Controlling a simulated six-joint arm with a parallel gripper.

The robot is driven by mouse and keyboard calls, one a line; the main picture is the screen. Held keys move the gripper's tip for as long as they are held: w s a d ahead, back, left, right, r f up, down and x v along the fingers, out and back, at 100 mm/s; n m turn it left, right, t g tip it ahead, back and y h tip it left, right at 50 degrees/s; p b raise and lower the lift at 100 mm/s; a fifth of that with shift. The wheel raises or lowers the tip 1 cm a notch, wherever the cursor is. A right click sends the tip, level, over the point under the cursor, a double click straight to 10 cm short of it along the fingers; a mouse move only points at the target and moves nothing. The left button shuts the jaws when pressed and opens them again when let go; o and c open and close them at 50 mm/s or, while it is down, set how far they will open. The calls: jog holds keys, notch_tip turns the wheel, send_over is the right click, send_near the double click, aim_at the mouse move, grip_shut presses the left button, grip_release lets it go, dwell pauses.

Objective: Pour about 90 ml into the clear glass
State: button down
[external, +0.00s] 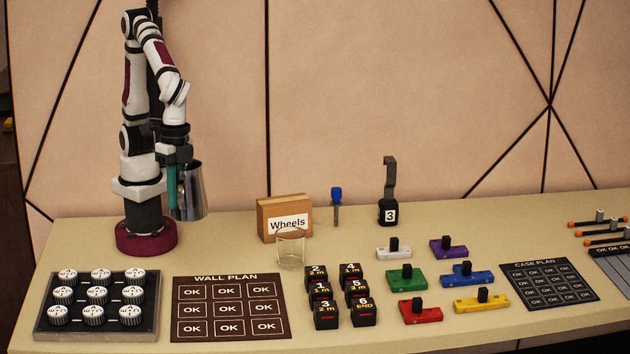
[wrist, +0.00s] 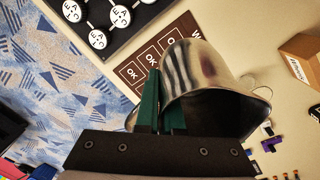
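My gripper (external: 173,190) is shut on a shiny metal jug (external: 191,194), which hangs off the table beside my arm, roughly upright with a slight lean. In the wrist view, my green fingers (wrist: 160,108) are close together at the side of the jug (wrist: 206,72), and its dark mouth shows; its contents cannot be made out. The clear glass (external: 291,249) stands upright on the table to the right of the jug, apart from it and lower. It looks empty.
A cardboard box labelled Wheels (external: 284,216) stands right behind the glass. The wall plan board (external: 231,279) lies in front, with a tray of round knobs (external: 45,323) at left. Several black numbered blocks (external: 326,314) stand to the glass's front right. Coloured pieces (external: 406,281) lie farther right.

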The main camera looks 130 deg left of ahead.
jog(key=w+a+r, duration=0.3)
jog(key=a, duration=0.3)
jog(key=w+a+r, duration=0.3)
jog(key=a, duration=0.3)
jog(key=shift+w+a+r+m, duration=0.3)
jog(key=shift+w+a, duration=0.1)
jog(key=w+f, duration=0.5)
jog(key=f, duration=0.4)
jog(key=w+f, duration=0.5)
jog(key=f, duration=0.4)
jog(key=shift+w+d+f, duration=0.15)
jog(key=shift+f, duration=0.1)
jog(key=shift+h, duration=0.3)
